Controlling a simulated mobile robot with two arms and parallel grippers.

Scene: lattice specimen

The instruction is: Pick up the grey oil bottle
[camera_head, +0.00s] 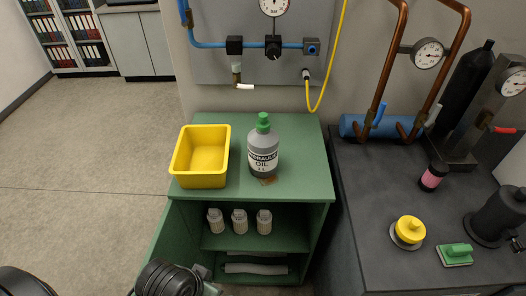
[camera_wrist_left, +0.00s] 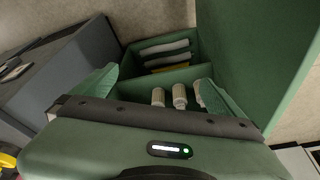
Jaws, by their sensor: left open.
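My left arm comes in at the bottom of the head view, low in front of the cabinet and well apart from the bottle. In the left wrist view my left gripper (camera_wrist_left: 157,78) is open, its green fingers wide apart with nothing held between them. My right gripper is not in view.
A yellow bin (camera_head: 204,181) stands close left of the bottle. A gauge panel with a hanging yellow hose (camera_head: 317,107) is behind. The dark bench (camera_head: 385,200) at right holds several items.

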